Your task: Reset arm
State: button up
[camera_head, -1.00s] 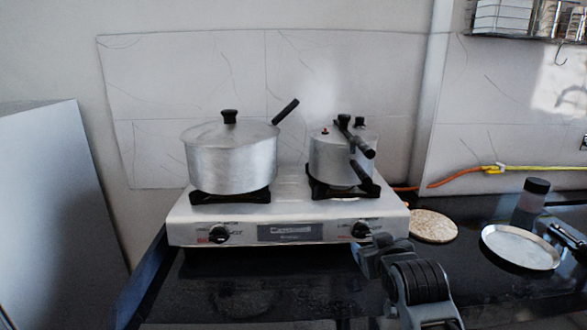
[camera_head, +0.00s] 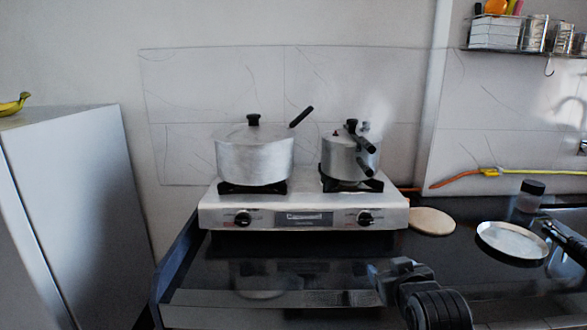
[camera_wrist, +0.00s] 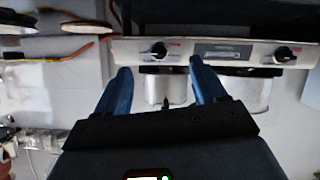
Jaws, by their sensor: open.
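My gripper (camera_wrist: 158,74) shows in the wrist view with its two blue fingers apart and nothing between them. That view is upside down, with the stove (camera_wrist: 222,51) and the pots beyond the fingertips. In the head view, part of my arm is low at the right of centre, in front of the stove (camera_head: 380,217) and over the dark counter. My fingertips cannot be made out there. A large lidded pot (camera_head: 254,162) sits on the left burner and a smaller pressure cooker (camera_head: 343,160) on the right burner.
A round board (camera_head: 432,222), a metal plate (camera_head: 512,241) and a dark-lidded jar (camera_head: 530,196) stand on the counter right of the stove. A grey fridge (camera_head: 85,190) with a banana (camera_head: 14,104) on top is at left. The counter before the stove looks mostly clear.

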jog(key=s+f, duration=0.4)
jog(key=s, duration=0.5)
jog(key=s+d+f, duration=0.1)
jog(key=s+f, duration=0.2)
jog(key=s, duration=0.6)
jog(key=s+f, duration=0.4)
jog(key=s, duration=0.6)
jog(key=s+r+m, duration=0.1)
jog(key=s+r, duration=0.5)
jog(key=s, duration=0.6)
jog(key=s+r+t, duration=0.1)
jog(key=s+r, duration=0.5)
jog(key=s, duration=0.7)
jog(key=shift+s+r+m+t, duration=0.25)
jog(key=shift+m+t, duration=0.05)
jog(key=shift+m, duration=0.1)
